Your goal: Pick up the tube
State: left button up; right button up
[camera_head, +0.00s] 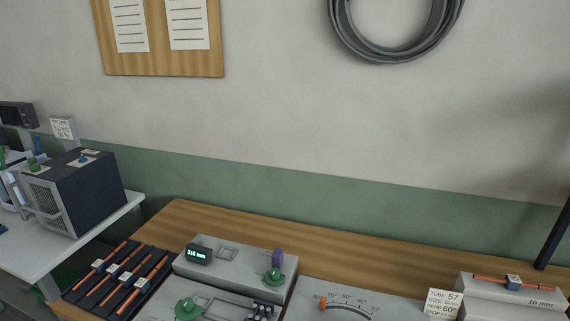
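Several thin orange tubes (133,289), each with a pale block with a dark mark around its middle, lie side by side in a black slotted rack (75,296) at the lower left of the table. Another orange tube (535,287) with a similar block lies on top of a pale grey block (500,295) marked "16 mm" at the lower right. A white card (443,303) beside that block reads "TUBE 57", with smaller lines on size, bend and stop. Neither of my grippers is in view.
A grey device (235,267) with a green-lit display and green knob stands mid-table, with a dial panel (345,300) to its right. The wooden table (340,250) is bare along its back edge. A dark box (85,190) stands on the white side table. A dark pole (553,235) rises at right.

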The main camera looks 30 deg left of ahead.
aim_at(99, 265)
jog(key=u, duration=2.3)
jog(key=z, duration=0.45)
